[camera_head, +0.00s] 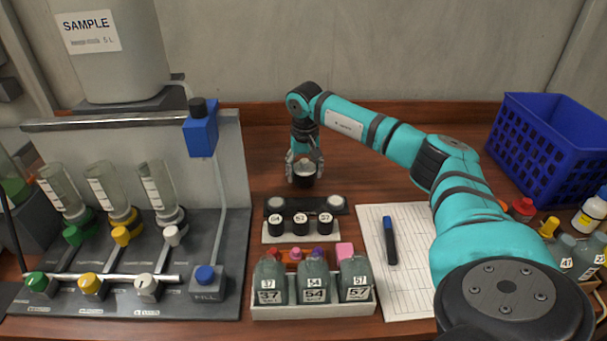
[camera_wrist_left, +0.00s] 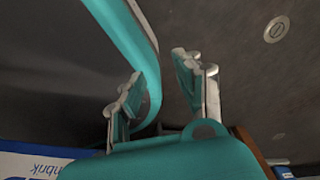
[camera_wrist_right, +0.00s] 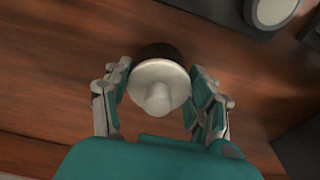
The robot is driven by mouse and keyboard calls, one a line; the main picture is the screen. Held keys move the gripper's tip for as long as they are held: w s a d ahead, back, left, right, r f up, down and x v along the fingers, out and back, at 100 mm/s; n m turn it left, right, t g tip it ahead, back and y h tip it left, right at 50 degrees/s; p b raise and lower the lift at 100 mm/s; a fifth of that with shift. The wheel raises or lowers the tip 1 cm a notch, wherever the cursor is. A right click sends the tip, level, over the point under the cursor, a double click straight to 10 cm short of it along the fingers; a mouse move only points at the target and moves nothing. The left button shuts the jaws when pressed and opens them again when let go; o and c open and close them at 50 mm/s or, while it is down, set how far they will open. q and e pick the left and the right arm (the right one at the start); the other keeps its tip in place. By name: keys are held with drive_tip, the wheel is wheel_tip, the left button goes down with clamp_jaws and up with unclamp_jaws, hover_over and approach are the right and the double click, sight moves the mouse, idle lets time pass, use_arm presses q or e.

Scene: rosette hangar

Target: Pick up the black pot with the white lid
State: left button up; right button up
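The black pot with the white lid (camera_head: 304,178) stands upright on the wooden bench behind the black rack. In the right wrist view its round white lid with a knob (camera_wrist_right: 158,87) faces me, and part of the black body shows beyond it. My right gripper (camera_head: 304,164) is over the pot from above. In the right wrist view its fingers (camera_wrist_right: 160,72) stand apart on either side of the pot, very close to it; firm contact does not show. My left gripper (camera_wrist_left: 158,72) shows only in the left wrist view, fingers apart with nothing between them.
A black rack with white discs (camera_head: 305,205) and a row of numbered black pots (camera_head: 300,225) lie in front. Numbered bottles (camera_head: 314,282) stand in a white tray. A marker (camera_head: 390,240) lies on paper. A blue basket (camera_head: 550,145) stands right, a filling station (camera_head: 120,230) left.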

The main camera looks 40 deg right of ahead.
drive_tip(key=shift+c, duration=1.3)
drive_tip(key=shift+r, duration=0.15)
drive_tip(key=shift+r+p, duration=3)
drive_tip(key=shift+r, duration=0.35)
drive_tip(key=shift+r, duration=0.1)
